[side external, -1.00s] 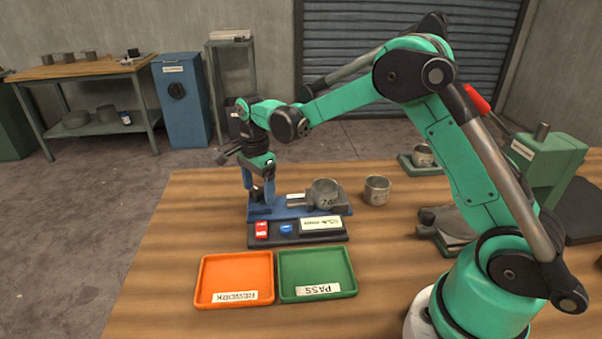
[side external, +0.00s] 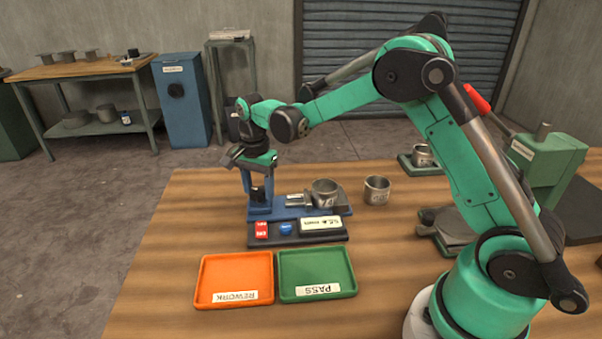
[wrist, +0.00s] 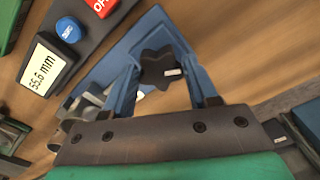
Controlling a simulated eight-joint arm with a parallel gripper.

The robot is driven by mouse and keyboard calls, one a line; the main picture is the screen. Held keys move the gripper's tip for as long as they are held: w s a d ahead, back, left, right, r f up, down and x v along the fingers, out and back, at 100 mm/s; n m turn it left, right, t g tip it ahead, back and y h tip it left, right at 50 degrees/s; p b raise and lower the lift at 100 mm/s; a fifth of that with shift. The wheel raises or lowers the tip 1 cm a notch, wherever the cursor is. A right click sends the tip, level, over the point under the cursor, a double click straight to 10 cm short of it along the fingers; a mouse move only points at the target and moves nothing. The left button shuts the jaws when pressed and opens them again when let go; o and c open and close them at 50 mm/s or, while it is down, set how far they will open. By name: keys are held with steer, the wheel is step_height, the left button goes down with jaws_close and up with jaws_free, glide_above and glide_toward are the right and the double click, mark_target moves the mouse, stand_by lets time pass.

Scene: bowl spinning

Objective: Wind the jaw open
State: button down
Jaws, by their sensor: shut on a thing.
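A grey metal cup (side external: 325,193) stands at the fixture's right end, beside the small metal jaw slide (side external: 296,200). Whether the jaw touches the cup I cannot tell. The display (wrist: 44,64) reads 55.6 mm, next to a blue button (wrist: 68,29) and a red button (wrist: 101,5).
An orange REWORK tray (side external: 203,278) and a green PASS tray (side external: 350,275) lie in front, both empty. A second metal cup (side external: 376,190) stands right of the fixture. A green press (side external: 545,165) is at the right. The table left of the fixture is clear.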

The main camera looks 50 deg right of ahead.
steer(key=n, duration=0.5)
steer(key=shift+n, duration=0.3)
steer(key=n, duration=1.2)
steer(key=shift+n, duration=0.3)
steer(key=n, duration=0.5)
steer(key=shift+n, duration=0.4)
steer(key=shift+c, duration=1.2)
jaws_free()
steer(key=shift+r, duration=0.1)
